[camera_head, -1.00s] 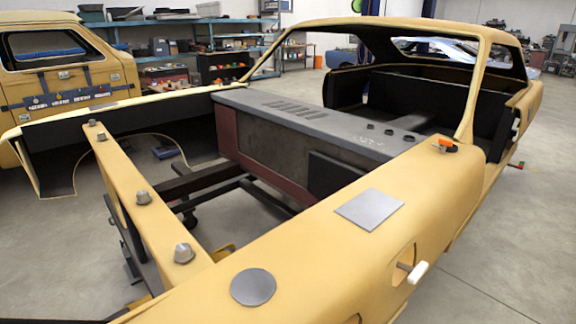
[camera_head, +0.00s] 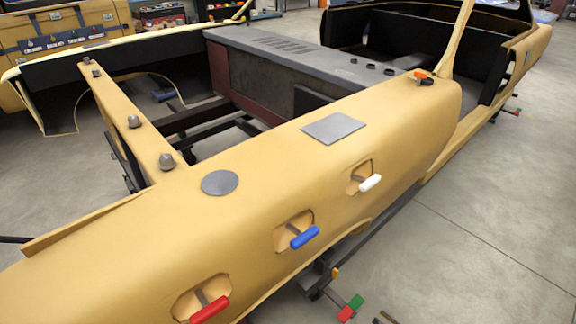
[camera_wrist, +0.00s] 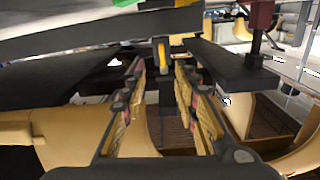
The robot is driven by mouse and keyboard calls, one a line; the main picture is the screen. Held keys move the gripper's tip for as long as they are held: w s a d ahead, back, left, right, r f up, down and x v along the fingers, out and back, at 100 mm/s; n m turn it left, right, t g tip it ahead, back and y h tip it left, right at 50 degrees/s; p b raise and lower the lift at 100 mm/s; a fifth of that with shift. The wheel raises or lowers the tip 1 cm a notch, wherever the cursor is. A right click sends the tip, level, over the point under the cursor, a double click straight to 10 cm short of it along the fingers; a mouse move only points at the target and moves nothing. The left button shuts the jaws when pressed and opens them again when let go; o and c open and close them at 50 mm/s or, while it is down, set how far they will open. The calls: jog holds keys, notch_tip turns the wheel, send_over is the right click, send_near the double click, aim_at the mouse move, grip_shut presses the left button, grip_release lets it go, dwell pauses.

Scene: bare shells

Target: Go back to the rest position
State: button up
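My gripper (camera_wrist: 161,80) shows in the wrist view with its two padded fingers apart. The gap between the fingers is empty. A dark upright with a yellow part (camera_wrist: 162,52) shows beyond the gap, and I cannot tell how far off it is. Dark beams (camera_wrist: 235,65) lie ahead of the fingers, and a grey surface spans the top of that view. The head view does not show my gripper. No marker of a rest position shows.
A yellow car shell (camera_head: 290,160) fills the head view. Its near side has red (camera_head: 210,309), blue (camera_head: 304,237) and white (camera_head: 370,182) handles in recesses. Red and green blocks (camera_head: 356,302) stick out low near the bottom. Open grey floor (camera_head: 480,210) lies to the right.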

jog(key=s+a+f+m+g+y, duration=0.1)
jog(key=s+a+f+m+g, duration=0.35)
jog(key=s+a+m, duration=0.35)
notch_tip(320, 180, up, 45)
jog(key=d+m+g+h+p, duration=0.25)
jog(key=m+g+h, duration=0.35)
jog(key=g, duration=0.6)
jog(key=s+a+r+n+t+h+p, duration=0.1)
jog(key=a+r, duration=0.5)
jog(key=r, duration=0.6)
jog(key=s+a+r+n+t+h+p, duration=0.2)
jog(key=s+a+r+n+t+h, duration=0.1)
jog(key=r, duration=0.9)
jog(key=s+a+r+n+t+h+p, duration=0.1)
jog(key=s+a+r+n+t+h, duration=0.1)
jog(key=s+a+r, duration=0.4)
jog(key=a+r+n+t, duration=0.1)
jog(key=a+r+t, duration=0.1)
jog(key=r, duration=0.5)
jog(key=shift+a+p, duration=0.35)
jog(key=shift+a, duration=0.35)
